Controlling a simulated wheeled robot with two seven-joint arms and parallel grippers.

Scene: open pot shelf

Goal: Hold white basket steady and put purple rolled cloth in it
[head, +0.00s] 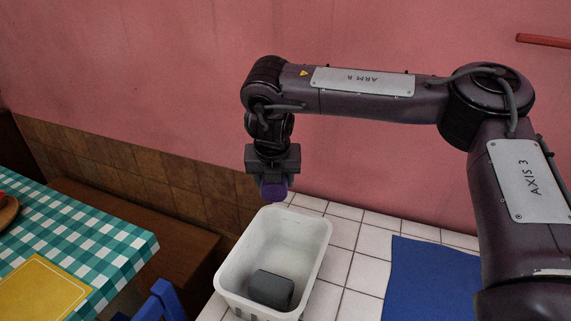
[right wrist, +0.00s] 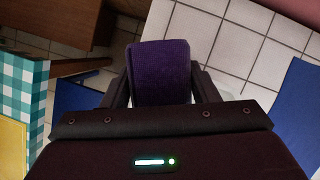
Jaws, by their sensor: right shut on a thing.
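The white basket (head: 315,245) stands on the white tiled counter in the head view. A dark grey rolled item (head: 271,289) lies inside it, toward the near end. My right gripper (head: 273,190) is shut on the purple rolled cloth (head: 274,189) and holds it above the far end of the basket. The cloth also shows between the fingers in the right wrist view (right wrist: 160,72), where it hides most of the basket. My left gripper is not in view.
A blue cloth or mat (head: 424,282) lies on the tiled counter (head: 349,266) right of the basket. A table with a green checked cloth (head: 105,232) and a yellow mat (head: 40,290) is at left. A blue chair (head: 162,300) stands close to the basket's left. A pink wall rises behind.

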